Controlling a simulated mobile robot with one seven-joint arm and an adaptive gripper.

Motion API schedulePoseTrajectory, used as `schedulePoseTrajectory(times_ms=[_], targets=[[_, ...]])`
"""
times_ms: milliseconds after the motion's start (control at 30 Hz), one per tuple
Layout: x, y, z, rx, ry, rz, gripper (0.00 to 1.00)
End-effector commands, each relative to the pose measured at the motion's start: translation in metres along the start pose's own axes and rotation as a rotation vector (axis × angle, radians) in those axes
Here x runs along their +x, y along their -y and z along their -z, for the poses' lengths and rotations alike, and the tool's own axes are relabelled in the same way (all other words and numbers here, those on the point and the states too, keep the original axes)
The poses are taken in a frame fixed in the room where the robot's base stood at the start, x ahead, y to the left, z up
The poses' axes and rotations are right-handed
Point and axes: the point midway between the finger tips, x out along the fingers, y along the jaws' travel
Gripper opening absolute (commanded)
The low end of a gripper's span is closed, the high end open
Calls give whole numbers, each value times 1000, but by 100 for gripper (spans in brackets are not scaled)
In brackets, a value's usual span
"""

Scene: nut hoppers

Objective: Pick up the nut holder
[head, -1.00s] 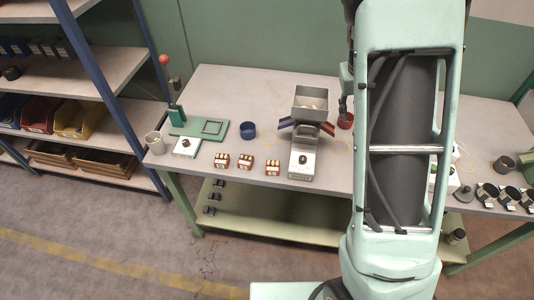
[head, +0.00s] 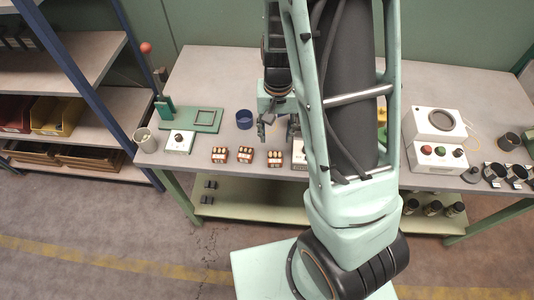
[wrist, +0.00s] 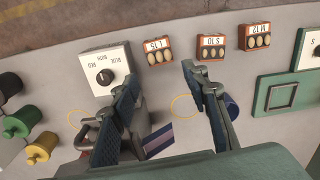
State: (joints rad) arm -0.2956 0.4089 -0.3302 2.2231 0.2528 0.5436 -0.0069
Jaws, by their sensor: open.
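The frames do not label a nut holder. Three orange boxes with white labels and rounded pieces stand near the bench's front edge: a left one (head: 219,155), a middle one (head: 245,156) and a right one (head: 275,159). In the wrist view they read L 16 (wrist: 157,51), S 10 (wrist: 211,47) and M 12 (wrist: 257,36). The hopper unit's white base with a knob (wrist: 106,74) is left of them there; my arm hides most of the unit in the head view. My gripper (head: 278,130) is open and empty above the bench; its fingers (wrist: 160,76) are spread, below the boxes in the wrist view.
A dark blue cup (head: 244,119) stands just left of my gripper. A green fixture (head: 203,118) and a white knob box (head: 179,142) are further left. A white button console (head: 435,150) and several dark cups stand right. Yellow rings (wrist: 186,106) lie on the bench.

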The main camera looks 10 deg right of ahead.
Motion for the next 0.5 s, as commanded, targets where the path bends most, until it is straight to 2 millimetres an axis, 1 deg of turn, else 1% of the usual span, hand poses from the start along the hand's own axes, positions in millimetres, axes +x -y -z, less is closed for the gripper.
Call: schedulePoseTrajectory(times_ms=[200, 300, 500], targets=[[33, -1, -1, 3, 4, -2, 42], [45, -1, -1, 2, 3, -1, 42], [55, 0, 0, 1, 2, -1, 42]])
